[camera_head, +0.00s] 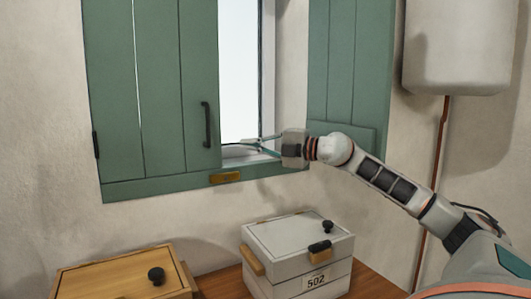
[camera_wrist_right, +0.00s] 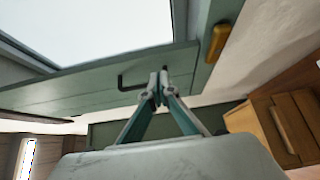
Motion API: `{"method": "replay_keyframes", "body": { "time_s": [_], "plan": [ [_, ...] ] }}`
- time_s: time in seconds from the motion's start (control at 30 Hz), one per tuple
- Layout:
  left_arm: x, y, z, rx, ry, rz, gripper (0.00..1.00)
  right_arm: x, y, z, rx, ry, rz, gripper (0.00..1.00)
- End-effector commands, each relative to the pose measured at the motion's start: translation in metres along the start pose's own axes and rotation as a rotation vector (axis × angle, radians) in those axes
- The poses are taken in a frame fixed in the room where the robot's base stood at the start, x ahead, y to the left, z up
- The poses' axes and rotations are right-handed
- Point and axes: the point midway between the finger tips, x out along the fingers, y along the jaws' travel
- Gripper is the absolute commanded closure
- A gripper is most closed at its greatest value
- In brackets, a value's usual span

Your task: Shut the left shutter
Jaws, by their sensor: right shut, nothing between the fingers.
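The left shutter (camera_head: 160,90) is a green plank panel over the left part of the window in the head view. It has a black upright handle (camera_head: 206,125) near its right edge. Bright window shows beside that edge; I cannot tell whether the shutter lies fully flat. My right gripper (camera_head: 232,147) is shut and empty, its tips by the shutter's right edge, right of the handle's lower end. In the wrist view the closed tips (camera_wrist_right: 158,86) overlap a green panel near a black handle (camera_wrist_right: 132,76); contact is unclear. My left gripper is not in view.
The right green shutter (camera_head: 349,65) stands open against the wall. A brass catch (camera_head: 225,178) sits on the lower green rail. A white box (camera_head: 277,263) and a wooden box (camera_head: 105,277) stand below. A grey tank (camera_head: 458,45) and red pipe (camera_head: 434,185) are at right.

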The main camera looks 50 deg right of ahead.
Motion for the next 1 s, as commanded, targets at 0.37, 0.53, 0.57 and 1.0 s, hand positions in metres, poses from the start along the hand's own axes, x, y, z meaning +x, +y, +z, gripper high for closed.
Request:
{"method": "replay_keyframes", "body": {
  "time_s": [0.37, 0.53, 0.57, 1.0],
  "plan": [
    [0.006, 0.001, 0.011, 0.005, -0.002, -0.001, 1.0, -0.024, -0.004, 0.003, 0.002, 0.0, -0.004, 1.0],
    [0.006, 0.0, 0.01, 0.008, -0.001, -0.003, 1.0, -0.04, -0.001, 0.004, 0.002, 0.002, 0.001, 1.0],
    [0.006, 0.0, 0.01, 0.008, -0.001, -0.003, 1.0, -0.042, 0.0, 0.005, 0.001, 0.002, 0.001, 1.0],
    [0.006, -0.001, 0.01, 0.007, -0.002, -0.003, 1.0, -0.051, 0.001, 0.006, 0.0, 0.0, -0.001, 1.0]
  ]
}}
